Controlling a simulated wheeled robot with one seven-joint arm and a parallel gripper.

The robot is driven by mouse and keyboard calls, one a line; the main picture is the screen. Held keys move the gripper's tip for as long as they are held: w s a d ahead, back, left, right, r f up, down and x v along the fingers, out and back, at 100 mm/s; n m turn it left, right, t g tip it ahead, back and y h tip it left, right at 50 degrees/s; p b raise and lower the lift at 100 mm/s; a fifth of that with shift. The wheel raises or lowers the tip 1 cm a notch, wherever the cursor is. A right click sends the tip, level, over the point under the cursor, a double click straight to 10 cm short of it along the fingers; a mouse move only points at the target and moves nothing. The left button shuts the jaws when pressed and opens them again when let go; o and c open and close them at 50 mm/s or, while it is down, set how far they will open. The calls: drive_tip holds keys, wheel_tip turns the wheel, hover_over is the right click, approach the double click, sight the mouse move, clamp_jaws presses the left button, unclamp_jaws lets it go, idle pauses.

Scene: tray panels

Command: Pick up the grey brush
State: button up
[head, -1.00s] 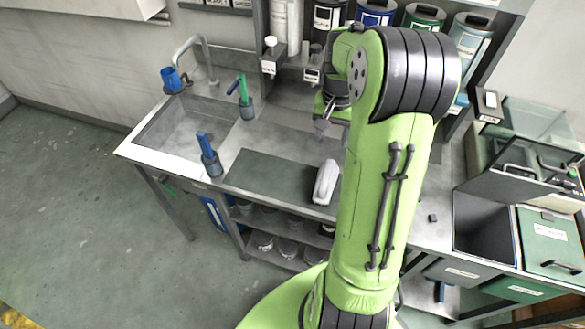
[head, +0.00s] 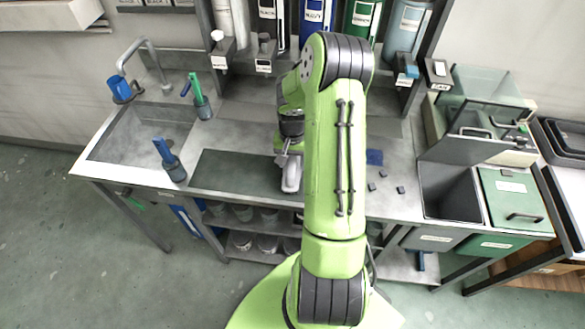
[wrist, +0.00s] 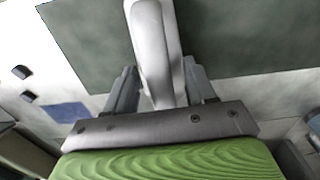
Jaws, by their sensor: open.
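The pale grey brush (head: 292,178) lies on the dark green mat (head: 225,170) on the bench, partly hidden by my gripper in the head view. In the wrist view the brush (wrist: 155,40) is a long rounded pale body with a darker grey side, and its near end reaches between my fingers. My gripper (wrist: 160,70) is open, with one finger on each side of the brush and a gap showing beside it. In the head view my gripper (head: 288,157) is right over the brush, largely covered by my arm.
A sink (head: 140,135) is at the left, with a blue-handled tool in a holder (head: 170,160) beside the mat. A blue pad (head: 374,157) and small dark blocks (head: 384,173) lie right of my arm. An open grey bin (head: 450,190) stands farther right.

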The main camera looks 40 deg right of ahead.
clamp_jaws()
wheel_tip(320, 180, up, 10)
drive_tip(key=shift+p, duration=0.45)
